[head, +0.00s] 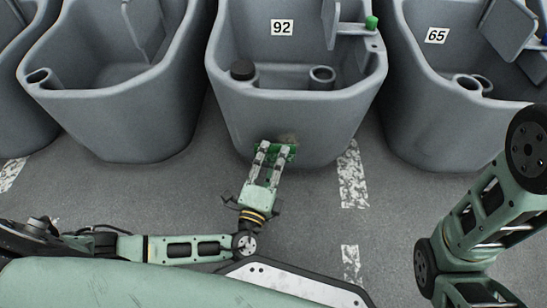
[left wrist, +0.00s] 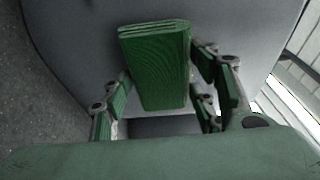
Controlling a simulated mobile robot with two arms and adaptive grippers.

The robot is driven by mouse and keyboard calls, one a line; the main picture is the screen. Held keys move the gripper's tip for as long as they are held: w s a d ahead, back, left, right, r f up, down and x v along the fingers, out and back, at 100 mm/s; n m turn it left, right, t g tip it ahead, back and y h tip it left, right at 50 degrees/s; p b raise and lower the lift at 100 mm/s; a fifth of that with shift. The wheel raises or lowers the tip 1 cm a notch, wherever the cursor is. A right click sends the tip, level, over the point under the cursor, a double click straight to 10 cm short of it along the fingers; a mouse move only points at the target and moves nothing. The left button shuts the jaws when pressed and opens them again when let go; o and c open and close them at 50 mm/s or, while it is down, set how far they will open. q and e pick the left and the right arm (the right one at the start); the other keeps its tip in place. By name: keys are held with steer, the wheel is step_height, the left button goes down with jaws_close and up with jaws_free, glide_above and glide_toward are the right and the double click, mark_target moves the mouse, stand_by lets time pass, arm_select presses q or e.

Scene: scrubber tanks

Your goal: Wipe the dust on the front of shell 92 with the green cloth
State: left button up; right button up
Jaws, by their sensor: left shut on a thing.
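Shell 92 (head: 270,118) is the grey tank in the middle of the head view, with a white label 92 (head: 282,27) on its inner back wall. A faint brownish dust patch (head: 288,138) shows low on its front, just above the gripper. My left gripper (head: 273,152) is shut on the folded green cloth (left wrist: 158,62) and holds it at the lower front of the shell, beside or partly over the patch. I cannot tell whether the cloth touches the wall. My right gripper is out of view.
Shell 65 (head: 435,125) stands to the right and another grey shell (head: 112,115) to the left. Shell 92 carries a black cap (head: 242,69) and a green knob (head: 371,22). Worn white floor marks (head: 353,178) lie on open grey floor.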

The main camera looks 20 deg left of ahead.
arm_select(q)
steer(key=shift+w+a+r+b, duration=0.1)
steer(key=shift+w+a+b, duration=0.05)
steer(key=shift+w, duration=0.35)
steer(key=shift+w+a+b, duration=0.1)
steer(key=shift+w+b, duration=0.05)
steer(key=shift+w, duration=0.3)
stand_by(0.6)
